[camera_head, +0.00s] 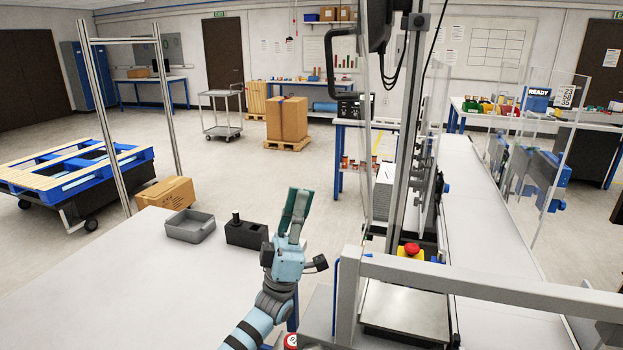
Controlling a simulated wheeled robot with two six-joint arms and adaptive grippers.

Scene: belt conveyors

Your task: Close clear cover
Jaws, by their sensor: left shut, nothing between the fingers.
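Clear, see-through panels stand by the conveyor machine. One clear panel (556,150) stands upright on the far right side of the belt, with blue and grey parts beside it. Another clear panel (367,140) stands at the left of the machine's upright post. I cannot tell which of them is the cover, or its hinge. My left gripper (297,208) is shut and empty, pointing up and away, above the gap between the white table and the machine. It is left of the machine and apart from the panels. My right gripper is not in view.
The white table (130,275) holds a grey tray (190,226) and a black block (245,234). A grey frame bar (480,280) crosses the machine's front. A red emergency button (411,248) sits behind it. The white belt (480,215) runs away from me.

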